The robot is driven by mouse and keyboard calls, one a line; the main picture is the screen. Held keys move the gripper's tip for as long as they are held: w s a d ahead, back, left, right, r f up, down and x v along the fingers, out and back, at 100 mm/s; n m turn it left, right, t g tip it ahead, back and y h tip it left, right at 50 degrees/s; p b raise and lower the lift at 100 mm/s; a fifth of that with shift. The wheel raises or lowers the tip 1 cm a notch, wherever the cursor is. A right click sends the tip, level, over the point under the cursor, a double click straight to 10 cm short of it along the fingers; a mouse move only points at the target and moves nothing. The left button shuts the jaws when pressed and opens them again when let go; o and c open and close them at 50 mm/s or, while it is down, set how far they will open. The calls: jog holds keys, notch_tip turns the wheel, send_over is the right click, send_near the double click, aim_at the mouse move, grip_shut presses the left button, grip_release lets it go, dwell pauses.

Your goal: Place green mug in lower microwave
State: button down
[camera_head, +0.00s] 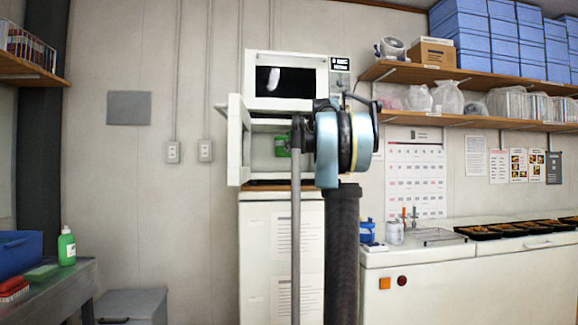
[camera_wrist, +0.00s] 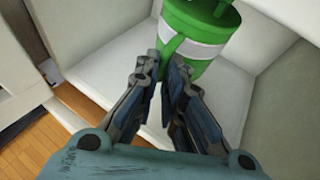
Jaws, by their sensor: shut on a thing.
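The green mug (camera_wrist: 200,30), with a pale band around it, is in the upper middle of the wrist view. In the head view, part of the green mug (camera_head: 281,147) shows inside the lower microwave (camera_head: 262,126), whose door (camera_head: 236,140) stands open to the left. My gripper (camera_wrist: 164,72) is shut on the mug's handle. The mug is over the white microwave floor (camera_wrist: 115,50); I cannot tell whether its base touches it. My arm hides the right part of the lower microwave in the head view.
A closed upper microwave (camera_head: 318,75) sits directly above the lower one. Both stand on a white cabinet (camera_head: 255,245). Shelves (camera_head: 470,76) with blue boxes and bags are on the right wall. A counter (camera_head: 430,252) with dark food trays is at lower right.

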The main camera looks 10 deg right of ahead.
jog(key=shift+w+f, duration=0.2)
jog(key=shift+f, duration=0.85)
jog(key=shift+w+f, duration=0.25)
jog(key=shift+f, duration=0.75)
jog(key=shift+w+f, duration=0.2)
jog(key=shift+f, duration=0.85)
jog(key=shift+w+f, duration=0.25)
jog(key=shift+f, duration=0.2)
jog(key=c, duration=1.7)
grip_release()
jog(key=shift+f, duration=0.1)
